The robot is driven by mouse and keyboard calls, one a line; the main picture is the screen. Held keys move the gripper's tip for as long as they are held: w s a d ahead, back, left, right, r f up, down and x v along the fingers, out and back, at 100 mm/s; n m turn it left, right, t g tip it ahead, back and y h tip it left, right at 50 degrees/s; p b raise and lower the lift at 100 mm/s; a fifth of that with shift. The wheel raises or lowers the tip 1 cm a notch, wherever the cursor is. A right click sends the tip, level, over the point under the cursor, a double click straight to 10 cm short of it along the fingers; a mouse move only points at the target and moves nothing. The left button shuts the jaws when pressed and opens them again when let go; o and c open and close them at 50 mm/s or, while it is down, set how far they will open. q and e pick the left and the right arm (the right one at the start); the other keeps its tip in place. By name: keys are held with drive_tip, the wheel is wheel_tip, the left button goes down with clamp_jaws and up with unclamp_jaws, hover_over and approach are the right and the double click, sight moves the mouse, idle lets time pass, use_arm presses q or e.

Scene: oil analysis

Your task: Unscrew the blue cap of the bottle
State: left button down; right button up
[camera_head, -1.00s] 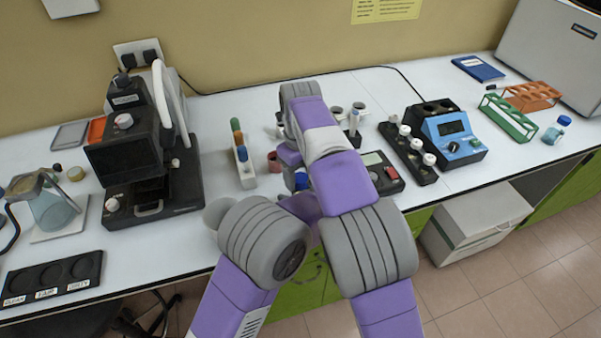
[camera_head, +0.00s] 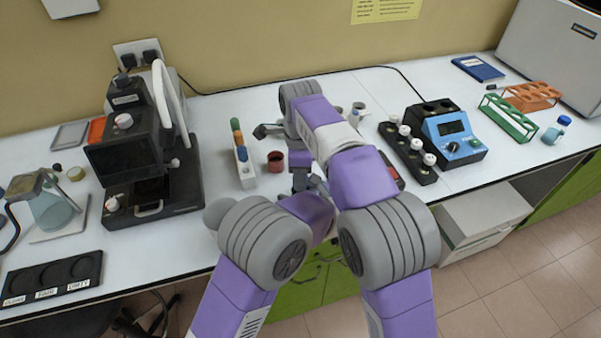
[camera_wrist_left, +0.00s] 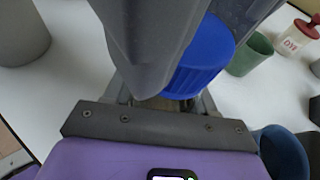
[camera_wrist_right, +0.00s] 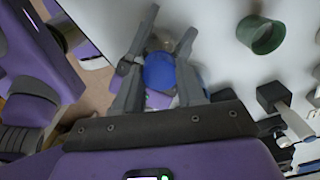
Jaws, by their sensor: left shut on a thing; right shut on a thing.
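The blue cap (camera_wrist_left: 203,55) shows large in the left wrist view, partly covered by grey fingers. In the right wrist view the cap (camera_wrist_right: 158,70) lies between the two fingers of my right gripper (camera_wrist_right: 170,22), which is shut on it.
A rack of capped vials (camera_head: 243,165) and a dark red pot (camera_head: 275,161) stand just left of the hands. A black microscope-like device (camera_head: 150,150) is further left. A blue meter (camera_head: 455,140) and a vial holder (camera_head: 408,150) stand to the right.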

drive_tip(key=shift+n, duration=0.3)
drive_tip(key=o, duration=1.2)
drive_tip(key=shift+c, duration=0.2)
